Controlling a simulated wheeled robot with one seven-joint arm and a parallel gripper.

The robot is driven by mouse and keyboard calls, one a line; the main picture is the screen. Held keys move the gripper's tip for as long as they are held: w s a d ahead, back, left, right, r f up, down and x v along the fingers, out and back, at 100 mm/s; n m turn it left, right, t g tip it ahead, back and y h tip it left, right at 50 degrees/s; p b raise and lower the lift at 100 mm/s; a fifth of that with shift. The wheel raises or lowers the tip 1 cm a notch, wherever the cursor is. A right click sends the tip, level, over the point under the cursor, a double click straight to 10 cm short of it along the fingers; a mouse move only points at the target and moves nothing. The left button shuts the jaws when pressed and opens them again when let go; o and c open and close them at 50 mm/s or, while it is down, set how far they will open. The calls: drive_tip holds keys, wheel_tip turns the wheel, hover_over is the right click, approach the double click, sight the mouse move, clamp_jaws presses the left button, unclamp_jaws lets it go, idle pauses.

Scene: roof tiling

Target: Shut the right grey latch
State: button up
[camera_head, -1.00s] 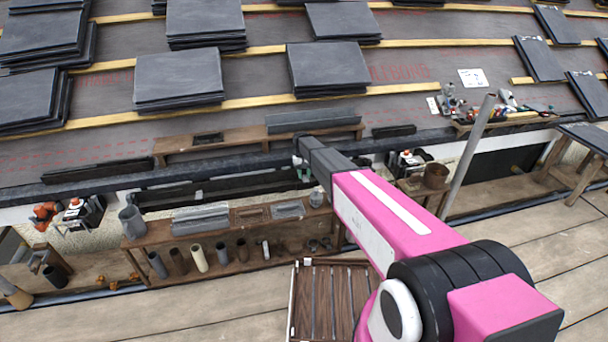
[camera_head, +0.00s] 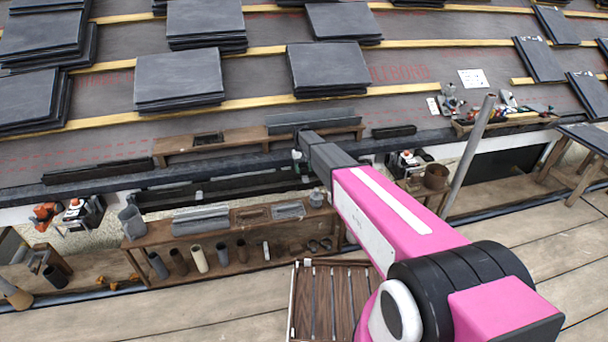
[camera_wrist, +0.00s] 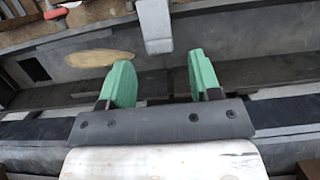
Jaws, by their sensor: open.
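A light grey, blunt-ended piece, which looks like the right grey latch (camera_wrist: 155,25), shows at the top middle of the wrist view. It lies beyond my gripper (camera_wrist: 162,80), roughly in line with the gap between the green fingers, and no contact shows. The fingers are apart with nothing between them. In the head view my gripper (camera_head: 299,157) is small, at the dark eave edge above the shelf bench. My arm hides part of that area, and I cannot make out the right latch there. A small pale piece (camera_head: 199,195) on the dark channel to the left may be another latch.
A wooden shelf bench (camera_head: 160,232) with pipes and grey pieces stands below the eave. A wooden ledge (camera_head: 235,146) lies just above my gripper. A slanted grey pole (camera_head: 468,155) stands to the right. Slate stacks (camera_head: 180,80) lie higher on the roof.

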drive_tip(key=v, duration=0.7)
drive_tip(key=shift+r, duration=0.3)
drive_tip(key=shift+w, duration=0.1)
drive_tip(key=s+d+r+m+t, duration=0.1)
drive_tip(key=s+d, duration=0.7)
drive_tip(key=s, duration=0.5)
drive_tip(key=s+d+r+m+t, duration=0.1)
drive_tip(key=s+d+r, duration=0.1)
drive_tip(key=s+d, duration=0.6)
drive_tip(key=s+d+r+m, duration=0.1)
drive_tip(key=s+d, duration=0.7)
drive_tip(key=s, duration=0.9)
drive_tip(key=shift+s+d+r+t+y, duration=0.2)
drive_tip(key=shift+s+r+t+y, duration=0.15)
drive_tip(key=shift+r, duration=0.3)
